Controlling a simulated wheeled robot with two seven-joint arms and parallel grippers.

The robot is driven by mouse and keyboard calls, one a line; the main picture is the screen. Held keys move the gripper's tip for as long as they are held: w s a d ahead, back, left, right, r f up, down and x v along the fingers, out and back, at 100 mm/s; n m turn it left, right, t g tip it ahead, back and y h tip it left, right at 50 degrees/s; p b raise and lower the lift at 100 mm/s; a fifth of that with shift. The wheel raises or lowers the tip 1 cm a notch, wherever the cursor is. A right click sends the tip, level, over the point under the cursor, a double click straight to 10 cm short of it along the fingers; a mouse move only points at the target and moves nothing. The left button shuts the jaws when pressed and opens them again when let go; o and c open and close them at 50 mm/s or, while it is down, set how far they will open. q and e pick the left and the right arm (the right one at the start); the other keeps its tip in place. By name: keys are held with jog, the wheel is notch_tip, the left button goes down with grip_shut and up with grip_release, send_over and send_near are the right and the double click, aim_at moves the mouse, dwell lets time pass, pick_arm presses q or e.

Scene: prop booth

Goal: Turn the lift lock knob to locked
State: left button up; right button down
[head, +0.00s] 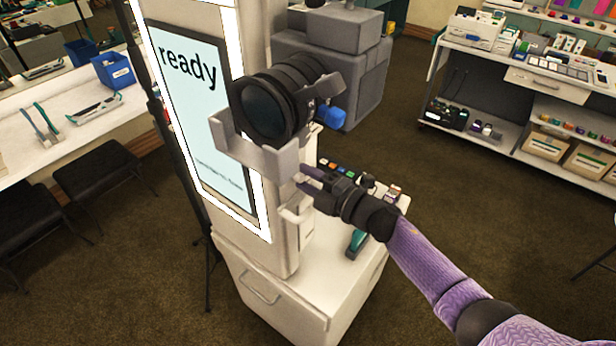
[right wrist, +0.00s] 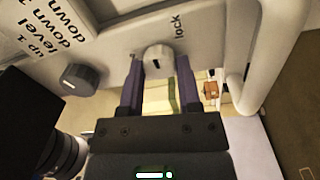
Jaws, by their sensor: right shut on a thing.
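The lift lock knob (right wrist: 158,59) is a small pale round knob on the light grey panel, with the word "lock" printed to its right in the right wrist view. My right gripper (right wrist: 159,72) has one purple finger on each side of it and is shut on it. In the head view my right gripper (head: 308,179) is at the side of the booth column, below the camera bracket, and the knob is hidden there. My left gripper is not in view.
A dark knob (right wrist: 80,80) and printed labels (right wrist: 48,32) sit left of the lock knob. A pale handle (right wrist: 248,60) is close on the right. A camera lens (head: 268,105) in a grey bracket (head: 270,163) overhangs my gripper. The white cabinet (head: 285,300) stands below.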

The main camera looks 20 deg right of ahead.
dwell(0.3)
jog(key=shift+c, duration=1.4)
grip_release()
jog(key=shift+s, duration=0.1)
jog(key=v, duration=0.9)
jog(key=shift+s+d+b, duration=0.25)
jog(key=shift+s+b, duration=0.05)
jog(key=shift+b, duration=0.05)
